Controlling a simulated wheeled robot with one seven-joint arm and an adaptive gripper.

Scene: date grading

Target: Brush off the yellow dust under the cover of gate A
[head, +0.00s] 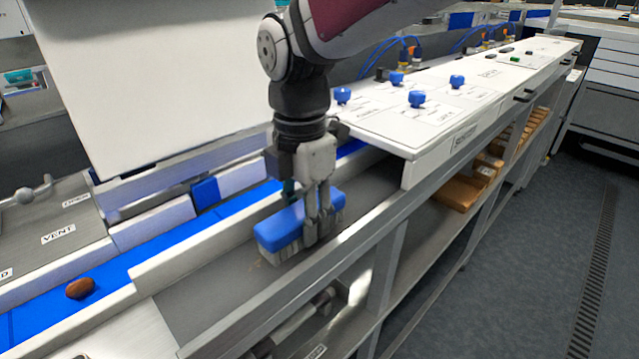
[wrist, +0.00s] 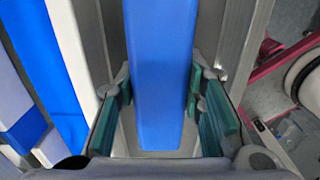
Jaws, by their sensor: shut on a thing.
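A brush with a blue back (head: 278,229) and pale bristles stands bristles down on or just above the grey strip (head: 205,290). I cannot tell if the bristles touch it. My gripper (head: 318,232) points down and is shut on the brush. In the wrist view the green finger pads of my gripper (wrist: 162,105) lie on both sides of the blue back (wrist: 163,55). A faint brownish trace shows by the bristles. I cannot make out clear yellow dust or a label for gate A. A large white panel (head: 140,80) stands raised behind.
A brown date (head: 80,288) lies on the blue belt (head: 150,255) at left. A white label board (head: 450,95) with blue knobs stands right of my gripper. A metal rail (head: 300,285) edges the grey strip. The floor (head: 500,270) at right is clear.

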